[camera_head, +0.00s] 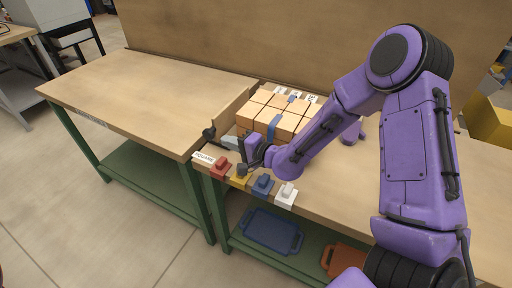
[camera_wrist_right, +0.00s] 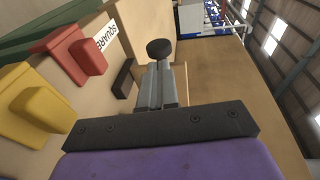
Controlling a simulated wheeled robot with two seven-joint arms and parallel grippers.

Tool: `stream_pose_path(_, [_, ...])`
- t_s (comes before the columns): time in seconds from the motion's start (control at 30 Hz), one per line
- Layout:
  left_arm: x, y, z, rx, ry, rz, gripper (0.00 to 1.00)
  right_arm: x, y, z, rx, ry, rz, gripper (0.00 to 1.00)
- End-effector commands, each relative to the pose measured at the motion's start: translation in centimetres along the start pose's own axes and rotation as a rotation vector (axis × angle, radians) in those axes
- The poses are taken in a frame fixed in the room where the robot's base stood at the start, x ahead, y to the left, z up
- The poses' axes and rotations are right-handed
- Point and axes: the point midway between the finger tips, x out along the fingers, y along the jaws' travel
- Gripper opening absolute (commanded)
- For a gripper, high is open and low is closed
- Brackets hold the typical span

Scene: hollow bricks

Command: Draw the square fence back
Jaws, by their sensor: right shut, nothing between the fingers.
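The square fence (camera_head: 232,103) looks like an upright wooden board along the left side of a block of tan bricks (camera_head: 271,113). A white SQUARE label (camera_head: 203,158) is on the bench front; it also shows in the wrist view (camera_wrist_right: 106,36). A round black knob (camera_head: 209,133) stands near the fence's near end; in the wrist view the knob (camera_wrist_right: 159,48) lies just beyond my fingertips. My right gripper (camera_head: 228,141) is shut and empty, its grey fingers pointing at the knob. Whether they touch it I cannot tell. My left gripper is out of view.
Red (camera_head: 220,168), yellow (camera_head: 240,177), blue (camera_head: 262,185) and white (camera_head: 286,195) blocks line the bench's front edge, close to my right gripper. The table top at left (camera_head: 140,90) is clear. A blue tray (camera_head: 271,231) sits on the lower shelf.

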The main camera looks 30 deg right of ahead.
Motion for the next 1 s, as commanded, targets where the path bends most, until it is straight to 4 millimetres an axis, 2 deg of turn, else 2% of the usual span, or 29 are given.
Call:
stream_pose_path(0.03, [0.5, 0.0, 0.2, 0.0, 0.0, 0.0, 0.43, -1.4, 0.1, -0.1, 0.004, 0.005, -0.005, 0.0])
stream_pose_path(0.2, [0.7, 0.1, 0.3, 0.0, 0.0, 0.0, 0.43, -5.1, -0.1, 0.2, 0.0, -0.004, -0.004, 0.0])
stream_pose_path(0.4, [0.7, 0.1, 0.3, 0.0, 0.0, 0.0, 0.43, -8.2, 0.0, 0.3, -0.001, -0.007, -0.002, 0.0])
stream_pose_path(0.57, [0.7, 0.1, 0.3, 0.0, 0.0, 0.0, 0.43, -9.0, 0.0, 0.3, 0.0, -0.006, -0.001, 0.0])
stream_pose_path(1.0, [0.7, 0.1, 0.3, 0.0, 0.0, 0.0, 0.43, -9.1, 0.1, 0.2, 0.0, -0.005, 0.0, 0.0])
